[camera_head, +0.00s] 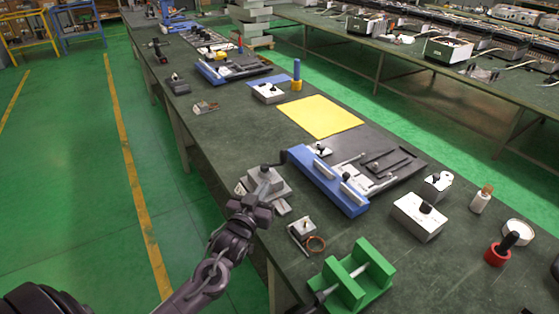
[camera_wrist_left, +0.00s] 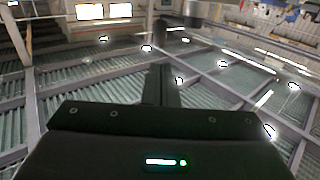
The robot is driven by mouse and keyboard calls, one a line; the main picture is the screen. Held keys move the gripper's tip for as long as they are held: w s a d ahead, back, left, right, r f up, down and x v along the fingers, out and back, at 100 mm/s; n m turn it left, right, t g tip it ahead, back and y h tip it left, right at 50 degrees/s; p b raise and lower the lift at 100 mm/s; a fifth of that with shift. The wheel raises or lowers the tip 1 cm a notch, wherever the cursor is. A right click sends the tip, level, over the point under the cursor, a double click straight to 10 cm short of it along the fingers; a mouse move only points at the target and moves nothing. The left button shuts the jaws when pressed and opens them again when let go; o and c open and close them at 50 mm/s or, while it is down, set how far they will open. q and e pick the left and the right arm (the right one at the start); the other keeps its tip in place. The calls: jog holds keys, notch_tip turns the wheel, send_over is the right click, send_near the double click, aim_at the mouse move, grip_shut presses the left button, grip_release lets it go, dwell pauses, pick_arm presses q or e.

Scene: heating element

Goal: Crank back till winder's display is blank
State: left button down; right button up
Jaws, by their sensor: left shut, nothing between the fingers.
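A grey box-like device (camera_head: 279,186) with a dark crank-like part (camera_head: 274,163) on top stands at the near table edge; I take it for the winder, but cannot be sure. No readable display shows on it. My left gripper (camera_head: 263,190) is at this device, partly covering its front. Whether it touches the crank cannot be told. In the left wrist view, my left gripper (camera_wrist_left: 160,85) is shut and empty, with the ceiling beyond it. A dark knob-like shape (camera_wrist_left: 204,10) shows at that view's top edge. My right gripper is not in view.
A blue fixture (camera_head: 328,181) lies just right of the grey device. A green stand (camera_head: 356,277) with a rod and a small block with a copper ring (camera_head: 316,243) are nearer. A yellow sheet (camera_head: 320,116) lies farther back.

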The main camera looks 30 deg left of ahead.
pick_arm(q)
jog(key=p, duration=0.2)
send_near(282, 158)
jog(key=w, duration=0.5)
jog(key=shift+a+r, duration=0.1)
jog(key=shift+a, duration=0.25)
jog(key=shift+w, duration=0.9)
jog(key=shift+a, duration=0.1)
